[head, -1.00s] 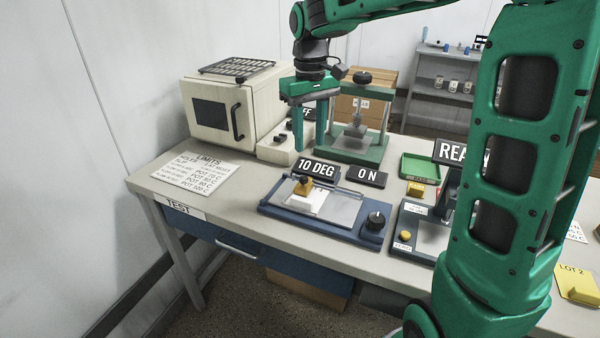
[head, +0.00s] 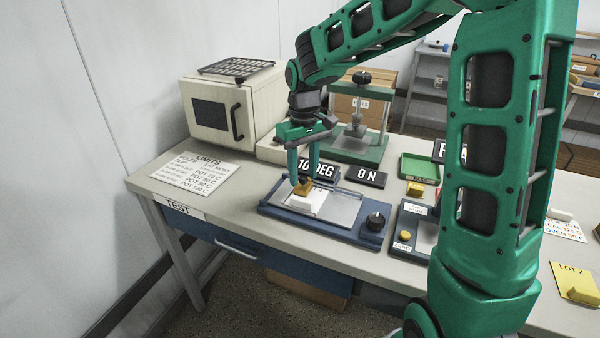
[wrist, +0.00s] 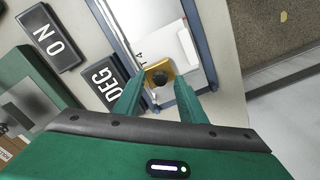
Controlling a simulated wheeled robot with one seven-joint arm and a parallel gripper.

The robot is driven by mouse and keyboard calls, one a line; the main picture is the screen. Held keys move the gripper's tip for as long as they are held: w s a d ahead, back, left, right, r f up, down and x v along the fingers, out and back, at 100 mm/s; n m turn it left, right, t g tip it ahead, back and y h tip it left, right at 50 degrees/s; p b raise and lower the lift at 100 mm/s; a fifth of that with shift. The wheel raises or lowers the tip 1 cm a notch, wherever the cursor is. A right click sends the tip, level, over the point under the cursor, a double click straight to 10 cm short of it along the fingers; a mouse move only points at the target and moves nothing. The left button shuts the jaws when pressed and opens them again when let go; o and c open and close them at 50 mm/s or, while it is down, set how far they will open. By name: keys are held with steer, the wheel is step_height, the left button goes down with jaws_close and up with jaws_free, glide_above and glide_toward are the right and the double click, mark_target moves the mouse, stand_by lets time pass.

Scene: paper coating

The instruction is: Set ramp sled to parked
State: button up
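The ramp sled (head: 303,188) is a small brass-yellow block with a dark knob. It sits near the upper left end of the blue-framed ramp plate (head: 342,207), at the edge of a white sheet. In the wrist view the sled (wrist: 158,74) shows between my fingertips, with the knob facing the camera. My gripper (head: 303,178) is directly over the sled, pointing down. Its two green fingers (wrist: 162,84) stand apart on either side of the knob, with a gap visible. Whether the fingertips touch the sled is not clear.
The "10 DEG" sign (head: 319,170) and "ON" sign (head: 366,176) stand just behind the ramp. A dark knob (head: 376,221) is at its right end. A beige oven (head: 225,110) and green press (head: 350,150) stand behind.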

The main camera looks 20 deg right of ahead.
jaws_close()
steer(key=s+d, duration=0.9)
jaws_free()
steer(key=shift+d, duration=0.1)
step_height(320, 180, up, 11)
steer(key=shift+f, duration=0.2)
stand_by(0.4)
stand_by(0.4)
